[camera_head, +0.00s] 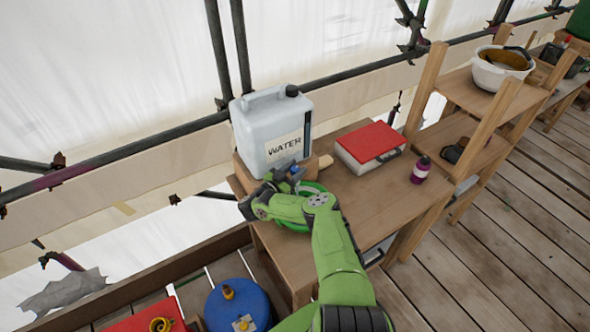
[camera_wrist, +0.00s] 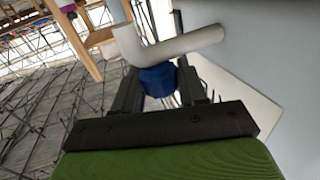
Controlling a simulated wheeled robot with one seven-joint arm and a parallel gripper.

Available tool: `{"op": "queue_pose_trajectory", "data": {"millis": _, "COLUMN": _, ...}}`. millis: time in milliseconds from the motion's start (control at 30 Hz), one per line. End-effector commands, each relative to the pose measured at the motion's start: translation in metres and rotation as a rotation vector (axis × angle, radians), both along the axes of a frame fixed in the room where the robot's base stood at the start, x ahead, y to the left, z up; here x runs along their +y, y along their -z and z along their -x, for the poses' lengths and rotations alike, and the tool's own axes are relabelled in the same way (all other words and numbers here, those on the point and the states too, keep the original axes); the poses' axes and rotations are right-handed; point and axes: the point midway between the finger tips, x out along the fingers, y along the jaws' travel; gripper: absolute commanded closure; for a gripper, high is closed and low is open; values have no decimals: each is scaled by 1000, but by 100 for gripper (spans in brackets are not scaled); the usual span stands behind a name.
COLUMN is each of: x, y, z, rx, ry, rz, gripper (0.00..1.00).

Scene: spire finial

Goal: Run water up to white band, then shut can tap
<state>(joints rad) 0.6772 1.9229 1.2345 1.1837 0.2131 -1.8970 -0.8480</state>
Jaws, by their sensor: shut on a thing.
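The pale water can (camera_head: 270,130) stands upright on a wooden block on the bench, with a WATER label and a dark vertical strip on its right side. A blue tap handle shows low on the can's front (camera_head: 293,172). In the wrist view the blue tap handle (camera_wrist: 157,80) sits between my gripper's fingers (camera_wrist: 158,88), by a pale spout pipe (camera_wrist: 165,47). My gripper is shut on the handle. A green round vessel or ring (camera_head: 312,188) lies under the tap, mostly hidden by my arm. I cannot see a white band, any water or the water level.
A red-lidded box (camera_head: 370,145) and a purple bottle (camera_head: 420,170) stand on the bench (camera_head: 375,200) to the right. A wooden shelf with a white bucket (camera_head: 500,70) is beyond. A blue drum (camera_head: 238,305) stands below, in front. Scaffold tubes run behind the can.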

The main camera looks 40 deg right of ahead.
Motion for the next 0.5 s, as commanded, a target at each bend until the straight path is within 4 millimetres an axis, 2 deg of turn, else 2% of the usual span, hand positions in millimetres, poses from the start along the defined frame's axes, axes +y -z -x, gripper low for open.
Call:
{"op": "queue_pose_trajectory", "data": {"millis": 200, "x": -1, "y": 0, "z": 0, "rx": -2, "ry": 82, "rz": 2, "gripper": 89}}
{"op": "queue_pose_trajectory", "data": {"millis": 500, "x": -1, "y": -1, "z": 0, "rx": -4, "ry": 115, "rz": 2, "gripper": 89}}
